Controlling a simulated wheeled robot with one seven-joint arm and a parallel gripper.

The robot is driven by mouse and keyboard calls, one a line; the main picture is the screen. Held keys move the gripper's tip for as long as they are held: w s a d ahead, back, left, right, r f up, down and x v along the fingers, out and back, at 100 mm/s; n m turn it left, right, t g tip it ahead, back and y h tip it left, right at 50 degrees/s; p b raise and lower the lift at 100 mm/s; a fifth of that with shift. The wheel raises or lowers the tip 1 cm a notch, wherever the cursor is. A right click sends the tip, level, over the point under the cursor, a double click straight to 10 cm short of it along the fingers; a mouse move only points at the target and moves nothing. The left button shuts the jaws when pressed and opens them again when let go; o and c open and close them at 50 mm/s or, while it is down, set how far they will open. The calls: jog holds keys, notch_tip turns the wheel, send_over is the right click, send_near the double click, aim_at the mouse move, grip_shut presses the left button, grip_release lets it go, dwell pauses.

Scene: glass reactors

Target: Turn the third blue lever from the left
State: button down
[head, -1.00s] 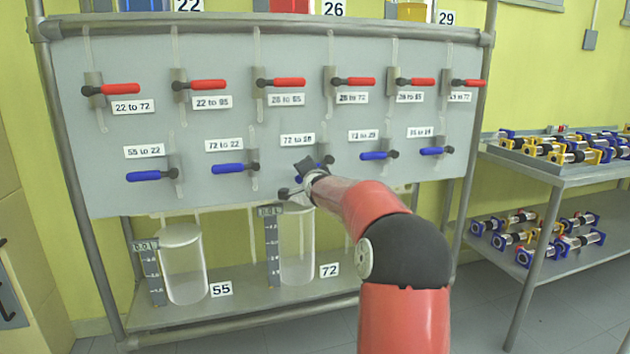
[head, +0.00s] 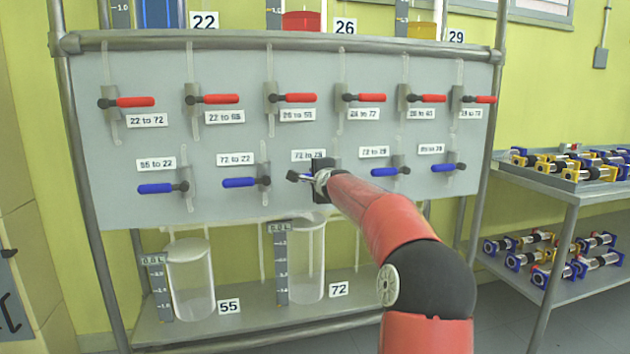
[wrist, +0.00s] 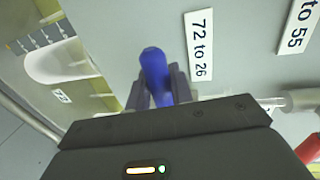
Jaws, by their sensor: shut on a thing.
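The third blue lever from the left is mostly hidden behind my gripper (head: 312,179) in the head view. In the wrist view that blue lever (wrist: 153,66) stands between the two grey fingers of my gripper (wrist: 161,82), which are shut on its handle. The label beside it reads "72 to 26" (wrist: 199,46). The other blue levers in the lower row, such as the first (head: 156,188), the second (head: 240,182) and the fourth (head: 385,172), have their handles pointing left, roughly level.
A row of red levers (head: 298,98) runs above the blue ones on the grey panel (head: 120,205). Glass vessels 55 (head: 190,280) and 72 (head: 308,265) stand on the shelf below. A metal rack with parts (head: 520,190) stands at the right.

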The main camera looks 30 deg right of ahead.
jog(key=c, duration=1.3)
grip_release()
jog(key=shift+o, duration=0.2)
jog(key=b+v, duration=0.4)
jog(key=v, duration=0.3)
jog(key=shift+s, duration=0.4)
jog(key=shift+r, duration=0.15)
jog(key=shift+a, duration=0.15)
